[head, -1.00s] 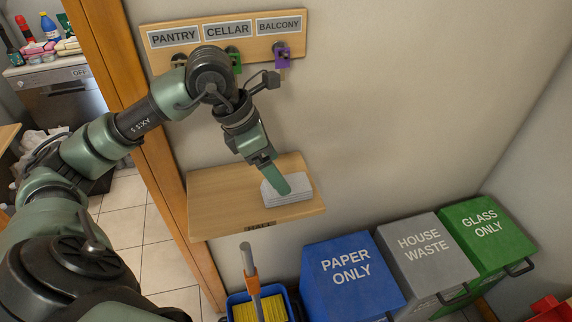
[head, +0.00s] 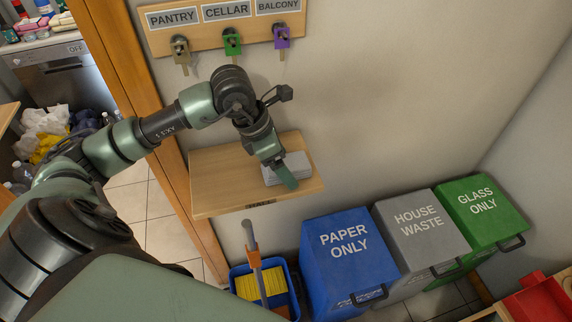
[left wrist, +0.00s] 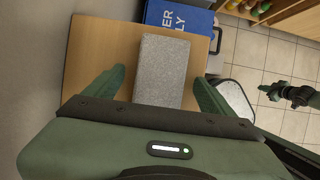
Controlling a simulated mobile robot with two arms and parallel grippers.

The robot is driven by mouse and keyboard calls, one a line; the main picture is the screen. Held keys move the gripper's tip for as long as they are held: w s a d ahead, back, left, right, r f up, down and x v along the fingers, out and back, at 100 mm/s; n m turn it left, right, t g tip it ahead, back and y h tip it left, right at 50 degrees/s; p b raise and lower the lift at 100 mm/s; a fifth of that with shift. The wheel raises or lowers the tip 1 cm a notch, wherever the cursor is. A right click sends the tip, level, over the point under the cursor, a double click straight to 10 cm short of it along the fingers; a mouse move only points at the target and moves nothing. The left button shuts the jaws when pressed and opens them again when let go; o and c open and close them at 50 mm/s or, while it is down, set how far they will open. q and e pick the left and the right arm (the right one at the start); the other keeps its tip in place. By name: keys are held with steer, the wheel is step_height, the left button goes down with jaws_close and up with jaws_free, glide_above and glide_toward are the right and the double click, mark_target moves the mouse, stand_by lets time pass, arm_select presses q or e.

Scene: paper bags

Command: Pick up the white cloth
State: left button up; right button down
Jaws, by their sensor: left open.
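The white cloth (head: 299,164) is a folded, pale grey-white stack on a small wooden wall shelf (head: 215,175), towards its right end. It also shows in the left wrist view (left wrist: 162,72) as a flat, speckled rectangle. My left gripper (head: 285,178) is over the cloth, pointing down at it. In the left wrist view its two green fingers (left wrist: 158,88) are apart, one on each side of the cloth, with gaps to it. The near end of the cloth is hidden behind the gripper body. What looks like my right gripper (left wrist: 272,88) is small at the right of the left wrist view.
A key board (head: 222,30) with hanging keys is on the wall above the shelf. Below are a blue bucket (head: 292,290) with a mop handle (head: 255,262), and blue (head: 345,255), grey (head: 420,228) and green (head: 483,215) bins. A wooden door frame (head: 160,120) stands left.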

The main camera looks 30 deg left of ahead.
arm_select(q)
steer(key=c, duration=1.4)
steer(key=shift+c, duration=0.2)
steer(key=shift+r, duration=0.2)
arm_select(e)
steer(key=shift+s+d+f, duration=0.1)
steer(key=shift+s+d, duration=0.4)
steer(key=shift+s, duration=0.3)
